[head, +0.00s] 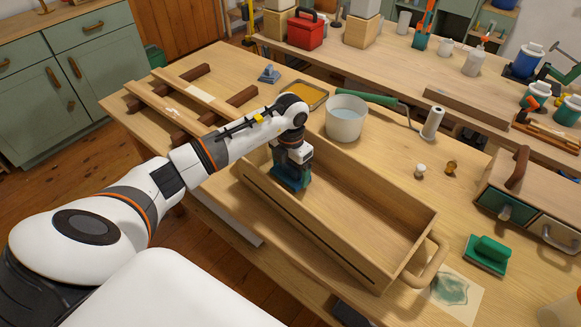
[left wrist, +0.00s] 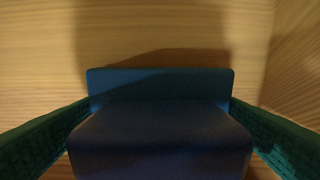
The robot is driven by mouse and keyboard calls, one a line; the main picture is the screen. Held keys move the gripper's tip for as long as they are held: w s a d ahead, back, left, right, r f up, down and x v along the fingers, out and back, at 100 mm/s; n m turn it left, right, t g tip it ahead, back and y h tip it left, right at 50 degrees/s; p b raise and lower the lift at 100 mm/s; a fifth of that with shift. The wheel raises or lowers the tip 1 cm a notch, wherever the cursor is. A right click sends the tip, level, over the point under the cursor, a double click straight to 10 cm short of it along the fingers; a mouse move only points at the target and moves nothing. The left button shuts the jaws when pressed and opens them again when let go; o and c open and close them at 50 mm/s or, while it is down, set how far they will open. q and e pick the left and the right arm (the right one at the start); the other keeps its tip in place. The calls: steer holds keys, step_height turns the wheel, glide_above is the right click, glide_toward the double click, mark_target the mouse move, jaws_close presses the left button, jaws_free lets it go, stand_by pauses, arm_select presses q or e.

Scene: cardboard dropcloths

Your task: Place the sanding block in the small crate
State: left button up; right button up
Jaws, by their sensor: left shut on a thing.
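My left gripper (head: 291,178) reaches down into the left end of the long wooden crate (head: 392,268). It is shut on a dark blue block, which I take as the sanding block. In the left wrist view the block (left wrist: 160,135) sits between the two green fingers, over a bare wooden surface with a wall at the right. The block's underside is hidden, so I cannot tell whether it touches the crate's floor. In the head view the fingers and arm mostly hide the block. My right gripper is not in view.
A white pot (head: 345,121) stands just behind the crate. A grey-blue tool (head: 268,74) and a tray of yellow paint (head: 303,95) lie farther back. A green-handled pad (head: 487,254) is at the right. The crate's right part is empty.

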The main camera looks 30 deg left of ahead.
arm_select(q)
steer(key=shift+f, duration=0.15)
steer(key=o, duration=0.8)
steer(key=shift+c, duration=0.2)
steer(key=shift+r, duration=0.2)
step_height(320, 180, up, 12)
steer(key=shift+b, duration=0.85)
